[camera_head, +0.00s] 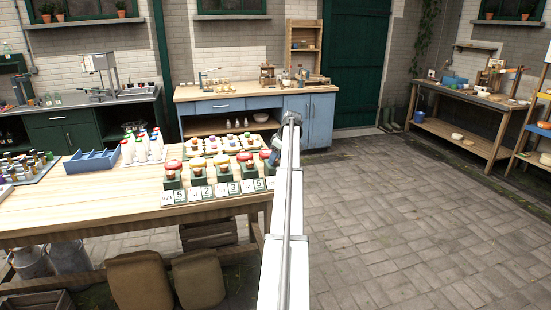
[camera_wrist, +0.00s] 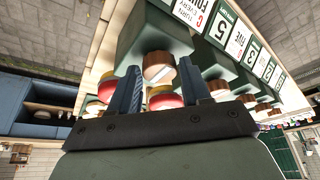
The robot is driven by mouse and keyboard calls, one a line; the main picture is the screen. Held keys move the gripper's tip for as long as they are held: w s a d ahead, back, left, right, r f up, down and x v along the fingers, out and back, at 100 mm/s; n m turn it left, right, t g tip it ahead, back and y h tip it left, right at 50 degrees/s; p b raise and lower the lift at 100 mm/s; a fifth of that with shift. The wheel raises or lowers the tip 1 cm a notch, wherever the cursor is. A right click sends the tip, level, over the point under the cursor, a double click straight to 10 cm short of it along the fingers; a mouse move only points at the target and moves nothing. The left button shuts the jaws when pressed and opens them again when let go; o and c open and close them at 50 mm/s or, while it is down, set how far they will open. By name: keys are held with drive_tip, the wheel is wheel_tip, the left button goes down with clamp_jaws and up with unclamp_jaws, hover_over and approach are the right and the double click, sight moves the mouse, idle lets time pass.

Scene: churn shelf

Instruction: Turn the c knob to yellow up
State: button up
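Green boxes with red-and-yellow round tops stand in a row along the table's front edge, each with a white number card. The card with a red C (camera_wrist: 198,10) is at the near end of the row in the wrist view. Beside it is a green box (camera_wrist: 150,35) with a brown, pale-faced round knob (camera_wrist: 158,67). A red-and-yellow piece (camera_wrist: 165,98) shows just beyond the knob. My gripper (camera_wrist: 162,80) is open, its blue-grey fingers on either side of this knob; contact cannot be told. In the head view, my gripper is at the row's right end, largely hidden by my arm.
The wooden table (camera_head: 120,195) also holds a blue divided tray (camera_head: 92,161), white bottles (camera_head: 142,148) and a tray of small jars (camera_head: 215,146). Neighbouring boxes (camera_wrist: 215,75) stand close beside the gripper. The paved floor (camera_head: 400,220) at right is clear.

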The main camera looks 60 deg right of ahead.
drive_tip(key=c, duration=0.7)
drive_tip(key=m+h, duration=0.1)
drive_tip(key=m, duration=0.3)
drive_tip(key=shift+a+m+h, duration=0.2)
drive_tip(key=shift+m+h, duration=0.1)
drive_tip(key=shift+h, duration=0.1)
drive_tip(key=m, duration=0.2)
drive_tip(key=m+g+h, duration=0.1)
drive_tip(key=m, duration=0.1)
drive_tip(key=shift+w+m+h, duration=0.1)
drive_tip(key=shift+m+h, duration=0.2)
drive_tip(key=m+g, duration=0.1)
drive_tip(key=m, duration=0.3)
drive_tip(key=shift+w+a+g+h, duration=0.1)
drive_tip(key=shift+w+g+h, duration=0.05)
drive_tip(key=shift+g+h, duration=0.25)
drive_tip(key=shift+m+g, duration=0.8)
drive_tip(key=shift+m, duration=1.6)
